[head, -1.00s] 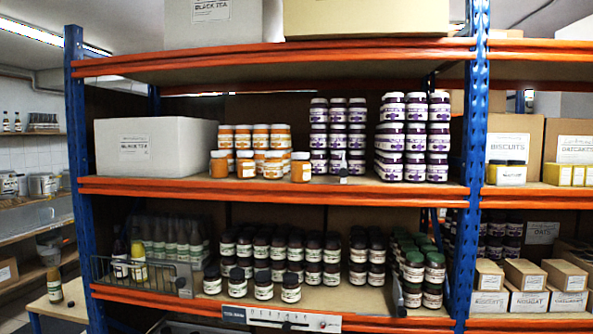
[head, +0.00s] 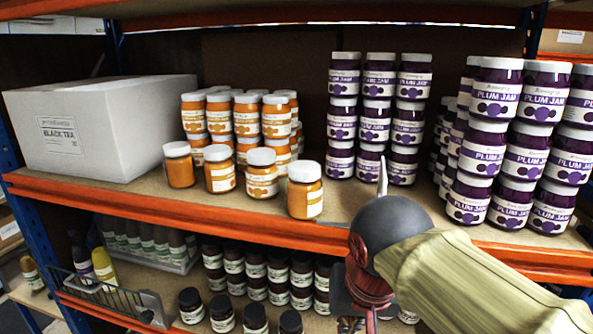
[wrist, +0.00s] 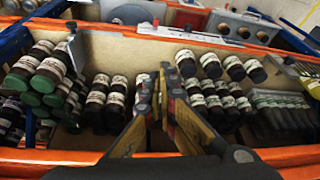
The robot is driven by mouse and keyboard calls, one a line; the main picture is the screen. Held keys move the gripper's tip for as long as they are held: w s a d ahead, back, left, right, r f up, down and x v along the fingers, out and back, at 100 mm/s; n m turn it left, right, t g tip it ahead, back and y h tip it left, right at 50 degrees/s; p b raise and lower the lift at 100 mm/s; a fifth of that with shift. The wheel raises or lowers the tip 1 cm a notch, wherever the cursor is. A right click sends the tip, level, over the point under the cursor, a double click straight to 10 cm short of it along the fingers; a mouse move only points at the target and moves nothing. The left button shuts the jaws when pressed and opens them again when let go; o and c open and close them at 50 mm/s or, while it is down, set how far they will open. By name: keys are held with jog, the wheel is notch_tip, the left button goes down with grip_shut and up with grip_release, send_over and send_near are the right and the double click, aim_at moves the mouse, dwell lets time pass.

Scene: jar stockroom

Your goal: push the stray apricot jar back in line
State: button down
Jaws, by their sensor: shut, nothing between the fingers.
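The stray apricot jar (head: 305,190) is orange with a white lid. It stands upright on the middle shelf, right of the other front apricot jars and closer to the shelf's front edge. The other apricot jars (head: 262,174) stand in a block to its left, the rear ones stacked. My gripper (wrist: 164,82) shows in the wrist view with its fingers shut and empty, above the lower shelf. In the head view my arm comes in from the lower right, and the gripper is low beside the shelf edge, below and right of the stray jar. The fingertips are hard to make out there.
Stacked plum jam jars (head: 376,118) stand behind and right of the stray jar, with more plum jars (head: 485,150) further right. A white carton (head: 100,125) is at left. The orange shelf edge (head: 130,213) runs along the front. Dark jars (wrist: 205,95) fill the lower shelf.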

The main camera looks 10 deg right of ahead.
aim_at(304, 198)
jog(key=w+a+r+m+p, duration=0.1)
jog(key=w+a+r+p, duration=0.15)
jog(key=r+p, duration=0.4)
jog(key=w+a+r+h+p, duration=0.15)
jog(key=a+r+p, duration=0.25)
jog(key=r, duration=0.5)
jog(key=w+a+r+m+y+p, duration=0.1)
jog(key=w+a+r+p, duration=0.2)
jog(key=r+p, duration=0.35)
jog(key=shift+g+h, duration=0.25)
jog(key=shift+g, duration=0.15)
jog(key=w+f, duration=0.1)
jog(key=f, duration=0.1)
jog(key=w+d+f+p, duration=0.1)
jog(key=w+f, duration=0.1)
jog(key=f, duration=0.1)
jog(key=w+f, duration=0.2)
jog(key=shift+w+d+f, duration=0.15)
jog(key=shift+w+d, duration=0.05)
jog(key=shift+d, duration=0.15)
jog(key=shift+w+d+p, duration=0.15)
jog(key=shift+w+p, duration=0.15)
jog(key=shift+w, duration=0.1)
jog(key=w, duration=0.1)
jog(key=w+d, duration=0.1)
jog(key=w, duration=0.1)
jog(key=w+d, duration=0.1)
jog(key=w, duration=0.1)
jog(key=shift+w, duration=0.25)
jog(key=shift+s+f, duration=0.1)
